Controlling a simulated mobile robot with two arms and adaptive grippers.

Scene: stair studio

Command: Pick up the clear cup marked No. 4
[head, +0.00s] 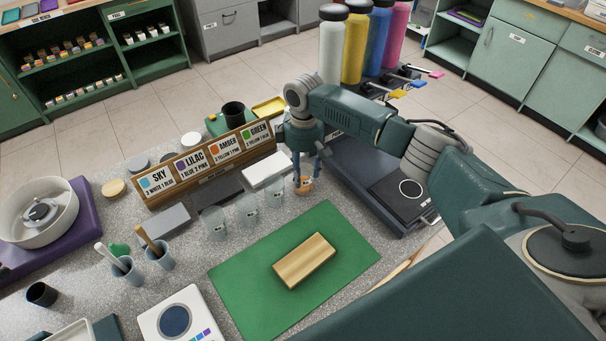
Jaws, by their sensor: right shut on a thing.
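Several clear cups stand in a slanting row on the speckled counter behind the green mat. Three stand free: the leftmost cup (215,223), the one beside it (247,211) and the third cup (273,193). Each has a small dark mark too small to read. My right gripper (305,178) points down at the right end of the row. It is shut on a cup (304,187) that shows an orange-tan tint; the fingers partly cover it. I cannot read its number or tell whether it touches the counter. My left gripper is not in view.
A wooden block (304,261) lies on the green mat (240,288). A label board (207,166) stands behind the cups. A dark flat device (402,198) is to the right, under my arm. Tall coloured bottles (354,45) stand behind. A scale (174,320) is in front.

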